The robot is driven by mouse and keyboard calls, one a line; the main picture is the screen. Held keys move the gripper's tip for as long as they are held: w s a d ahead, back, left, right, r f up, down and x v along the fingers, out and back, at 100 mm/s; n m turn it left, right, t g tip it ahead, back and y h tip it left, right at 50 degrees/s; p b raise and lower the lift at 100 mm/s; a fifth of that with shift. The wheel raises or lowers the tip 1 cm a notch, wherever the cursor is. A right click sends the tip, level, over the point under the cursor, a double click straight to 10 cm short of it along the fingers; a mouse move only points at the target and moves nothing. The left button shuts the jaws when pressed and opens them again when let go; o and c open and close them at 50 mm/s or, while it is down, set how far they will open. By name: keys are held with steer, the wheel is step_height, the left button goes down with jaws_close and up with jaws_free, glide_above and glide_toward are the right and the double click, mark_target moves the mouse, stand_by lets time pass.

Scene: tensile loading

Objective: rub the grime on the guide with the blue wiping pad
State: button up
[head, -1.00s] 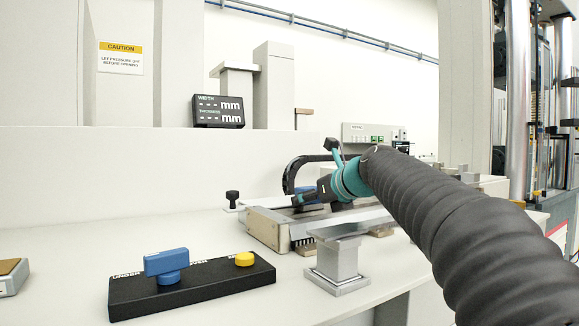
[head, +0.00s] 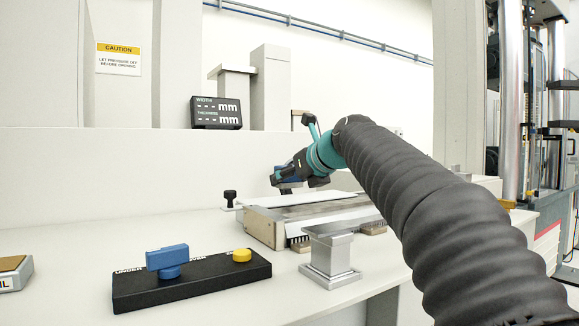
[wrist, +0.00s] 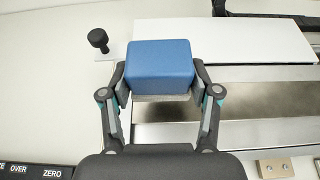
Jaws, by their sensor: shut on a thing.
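In the wrist view the blue wiping pad (wrist: 160,66) is a rounded block between the fingers of my gripper (wrist: 160,88), which is shut on it. In the head view my gripper (head: 287,177) is tilted down above the fixture's far left part, with the pad mostly hidden. The guide (wrist: 240,101) looks like the long metal strip to the pad's right, with a dull brownish tint that may be grime. The guide also shows in the head view (head: 318,213). I cannot tell whether the pad touches anything.
A white plate (wrist: 255,38) lies behind the guide. A black knob (head: 230,195) stands at its left. A metal pedestal (head: 330,255) and a black control box (head: 190,280) with a blue lever and yellow button sit in front.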

steer(key=shift+d+r, duration=0.1)
steer(key=shift+r, duration=1.3)
